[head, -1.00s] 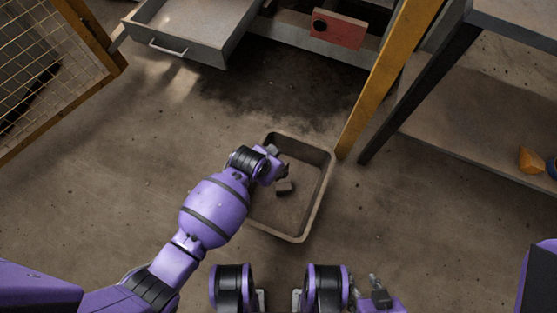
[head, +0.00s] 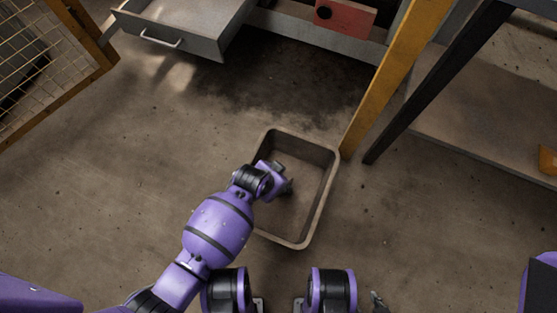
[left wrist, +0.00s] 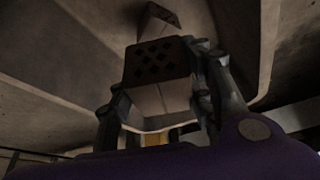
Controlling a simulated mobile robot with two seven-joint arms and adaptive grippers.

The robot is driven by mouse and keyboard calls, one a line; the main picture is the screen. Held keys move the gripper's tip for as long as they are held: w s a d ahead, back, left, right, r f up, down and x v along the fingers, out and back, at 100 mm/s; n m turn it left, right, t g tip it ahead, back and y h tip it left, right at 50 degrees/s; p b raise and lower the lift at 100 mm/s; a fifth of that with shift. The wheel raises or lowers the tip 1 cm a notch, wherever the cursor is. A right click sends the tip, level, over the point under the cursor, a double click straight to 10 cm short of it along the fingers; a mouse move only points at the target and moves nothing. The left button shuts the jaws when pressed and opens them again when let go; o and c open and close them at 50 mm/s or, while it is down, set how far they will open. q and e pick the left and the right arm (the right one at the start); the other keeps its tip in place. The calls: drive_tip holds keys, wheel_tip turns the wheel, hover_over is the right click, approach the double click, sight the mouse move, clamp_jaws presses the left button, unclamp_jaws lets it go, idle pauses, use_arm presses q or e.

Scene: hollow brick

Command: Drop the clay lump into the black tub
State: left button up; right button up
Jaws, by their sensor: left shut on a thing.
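The clay lump (left wrist: 157,62) shows in the left wrist view as a dark brown, brick-like block with several diamond-shaped holes in its face. My left gripper (left wrist: 160,90) is shut on it, a finger on each side. In the head view my left gripper (head: 284,180) points down inside the outline of the tub (head: 322,200), left of its middle; the lump is mostly hidden there. The tub looks grey-brown, open and rectangular, with rounded corners. My right gripper (head: 378,300) shows only in part at the bottom edge; its jaws cannot be made out.
A yellow post (head: 385,75) and a dark table leg (head: 430,90) stand close to the tub's right. An open grey drawer (head: 185,35) and a red panel (head: 345,17) are at the back. A mesh-panelled frame (head: 45,60) stands at left. The floor left of the tub is clear.

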use_arm(q)
drive_tip(key=shift+r, duration=0.1)
drive_tip(key=o, duration=1.3)
drive_tip(key=shift+o, duration=0.2)
drive_tip(key=v, duration=1.2)
